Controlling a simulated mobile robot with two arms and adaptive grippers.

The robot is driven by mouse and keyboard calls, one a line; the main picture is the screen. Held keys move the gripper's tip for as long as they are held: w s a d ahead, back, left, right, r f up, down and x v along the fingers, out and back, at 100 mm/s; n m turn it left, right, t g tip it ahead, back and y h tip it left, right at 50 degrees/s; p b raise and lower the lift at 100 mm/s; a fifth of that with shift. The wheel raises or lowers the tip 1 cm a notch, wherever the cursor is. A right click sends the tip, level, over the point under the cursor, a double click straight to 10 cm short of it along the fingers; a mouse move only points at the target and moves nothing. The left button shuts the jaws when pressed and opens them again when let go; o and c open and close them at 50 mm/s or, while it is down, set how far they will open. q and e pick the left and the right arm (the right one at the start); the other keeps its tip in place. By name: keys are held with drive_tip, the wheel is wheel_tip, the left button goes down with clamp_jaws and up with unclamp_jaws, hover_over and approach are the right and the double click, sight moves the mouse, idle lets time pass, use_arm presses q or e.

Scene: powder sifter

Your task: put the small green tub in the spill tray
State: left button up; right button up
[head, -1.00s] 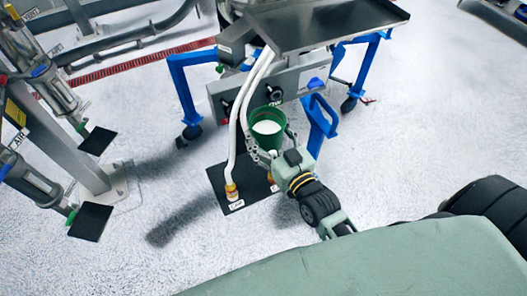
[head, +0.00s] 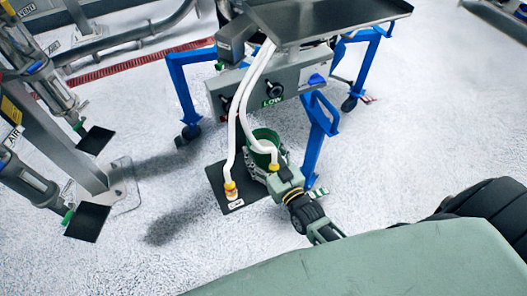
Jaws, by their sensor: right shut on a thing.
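The small green tub (head: 265,134) is in the middle of the head view, low beside the blue-legged machine. A white hose passes in front of it and hides part of it; its contents hardly show. My right gripper (head: 267,160) is shut on the tub from the near side, its fingers partly hidden by the hose end. A dark, shallow rimmed tray (head: 335,18) sits on top of the machine, above and right of the tub. I cannot tell for certain that it is the spill tray. My left gripper is out of view.
A black mat (head: 218,182) lies on the floor below the tub, with one yellow-fitted hose end (head: 231,189) over it. A blue leg (head: 312,150) stands close right of the tub. Grey pipework (head: 70,140) stands at left.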

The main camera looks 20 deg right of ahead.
drive_tip(key=o, duration=1.5)
